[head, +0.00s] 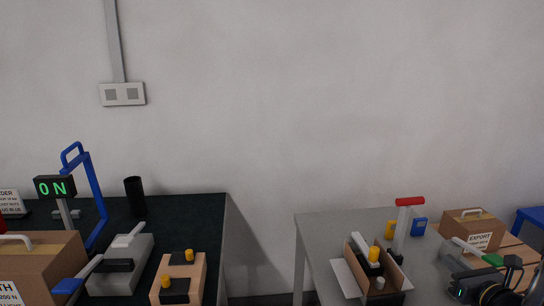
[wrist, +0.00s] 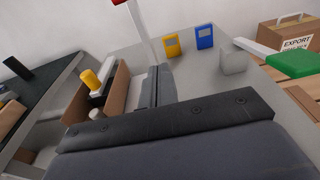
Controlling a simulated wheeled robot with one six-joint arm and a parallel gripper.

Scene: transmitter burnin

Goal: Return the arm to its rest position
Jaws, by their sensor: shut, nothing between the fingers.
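My gripper (wrist: 157,80) shows in the wrist view as dark grey fingers, shut and empty. Its wide dark body fills the lower part of that view. The fingers appear beside an open cardboard box (wrist: 118,86), but I cannot tell the gap between them. In the head view part of my dark arm shows at the bottom right, over the right table's near side; the fingertips are not clear there. The open box (head: 394,295) on the right table holds a black and white device with a yellow knob (head: 374,254).
The dark left table (head: 215,225) holds an ON sign (head: 55,187) and a black cylinder (head: 135,196). A gap separates the tables.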

